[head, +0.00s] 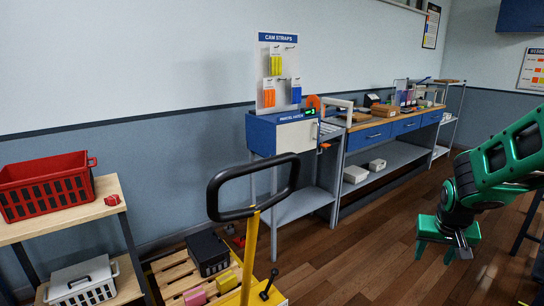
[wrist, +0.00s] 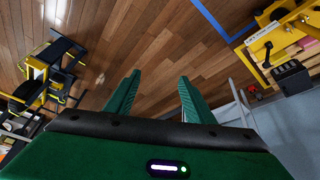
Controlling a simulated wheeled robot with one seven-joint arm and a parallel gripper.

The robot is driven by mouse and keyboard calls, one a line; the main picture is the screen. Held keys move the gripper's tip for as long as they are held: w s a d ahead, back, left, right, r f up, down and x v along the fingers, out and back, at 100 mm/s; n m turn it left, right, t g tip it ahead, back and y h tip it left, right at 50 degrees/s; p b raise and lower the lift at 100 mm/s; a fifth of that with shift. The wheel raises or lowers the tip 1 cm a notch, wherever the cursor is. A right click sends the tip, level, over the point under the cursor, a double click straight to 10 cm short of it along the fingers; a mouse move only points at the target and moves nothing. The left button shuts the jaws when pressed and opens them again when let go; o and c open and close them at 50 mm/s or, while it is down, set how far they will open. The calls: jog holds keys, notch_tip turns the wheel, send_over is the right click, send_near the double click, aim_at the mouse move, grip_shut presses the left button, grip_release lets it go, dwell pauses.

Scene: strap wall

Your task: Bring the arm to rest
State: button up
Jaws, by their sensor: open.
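My green arm (head: 500,160) reaches in from the right edge of the head view, bent downward at the wrist. My gripper (head: 448,253) hangs at its end, over open wooden floor. In the wrist view my gripper (wrist: 158,85) shows two green fingers spread apart with nothing between them, only floor planks behind. It touches nothing that I can see.
A yellow pallet truck with a black handle (head: 254,188) stands in front, beside a wooden pallet (head: 170,270). A shelf with a red crate (head: 46,186) is at left. A blue-drawer workbench (head: 372,137) and strap board (head: 278,72) line the wall. Floor (head: 370,250) between is clear.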

jog(key=s+a+r+g+y, duration=0.1)
jog(key=s+r, duration=0.1)
jog(key=s, duration=0.7)
jog(key=s+r+m+g, duration=0.1)
jog(key=s+r, duration=0.1)
jog(key=s, duration=0.7)
jog(key=s+a+r+m+g+y, duration=0.1)
jog(key=s+r+g, duration=0.1)
jog(key=s, duration=0.7)
jog(key=shift+s+a+y, duration=0.15)
jog(key=shift+a+y, duration=0.15)
jog(key=shift+w+f, duration=0.2)
jog(key=shift+w, duration=0.45)
